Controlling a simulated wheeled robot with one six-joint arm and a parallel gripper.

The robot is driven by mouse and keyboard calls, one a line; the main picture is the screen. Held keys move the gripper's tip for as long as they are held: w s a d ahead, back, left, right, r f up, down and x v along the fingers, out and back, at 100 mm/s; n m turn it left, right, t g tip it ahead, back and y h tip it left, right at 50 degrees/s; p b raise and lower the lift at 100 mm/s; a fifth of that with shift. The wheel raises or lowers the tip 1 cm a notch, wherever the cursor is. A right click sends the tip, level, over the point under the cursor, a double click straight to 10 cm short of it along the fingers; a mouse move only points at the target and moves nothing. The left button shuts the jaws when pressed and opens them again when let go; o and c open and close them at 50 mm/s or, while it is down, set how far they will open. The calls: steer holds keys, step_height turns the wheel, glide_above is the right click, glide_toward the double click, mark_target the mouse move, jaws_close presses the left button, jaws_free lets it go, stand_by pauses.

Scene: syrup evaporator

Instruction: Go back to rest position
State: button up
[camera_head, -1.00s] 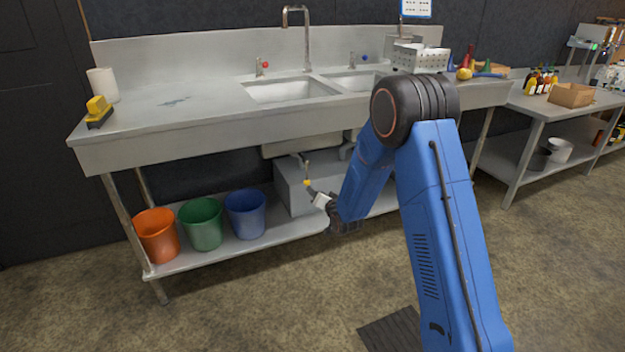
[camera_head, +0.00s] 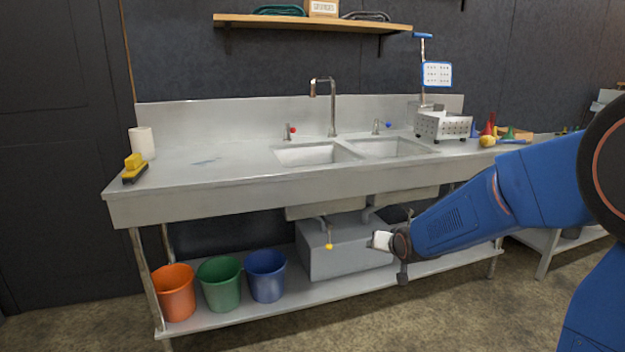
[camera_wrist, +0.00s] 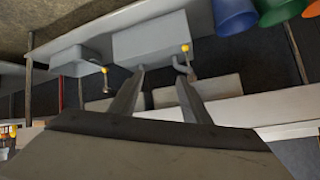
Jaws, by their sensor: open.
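My gripper (camera_wrist: 160,82) is open and empty in the wrist view, its two fingers apart with nothing between them. In the head view my blue arm reaches in from the right, and its dark wrist end is in front of the grey box (camera_head: 345,252) under the sinks. The fingers are hard to make out there. The wrist view is upside down and shows the grey box (camera_wrist: 150,38) beyond the fingertips. A yellow-handled valve (camera_head: 329,246) hangs under the sink, left of my wrist; a yellow handle (camera_wrist: 185,48) also shows in the wrist view.
The steel sink counter (camera_head: 235,182) spans the view above a lower shelf (camera_head: 240,315). Orange (camera_head: 174,293), green (camera_head: 220,284) and blue (camera_head: 266,276) buckets stand on the shelf. A perforated metal basket (camera_head: 443,125) stands on the counter. Open floor lies in front.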

steer(key=s+d+r+g, duration=0.1)
steer(key=s+d+g, duration=0.1)
steer(key=s, duration=1.2)
steer(key=s+d+r+n+g+h, duration=0.1)
steer(key=s+d+r+g, duration=0.1)
steer(key=s, duration=1.2)
steer(key=s+d+r+n+g, duration=0.1)
steer(key=s+d, duration=0.3)
steer(key=s, duration=1.1)
steer(key=shift+r+g, duration=0.2)
steer(key=shift+g, duration=0.4)
steer(key=shift+w, duration=0.1)
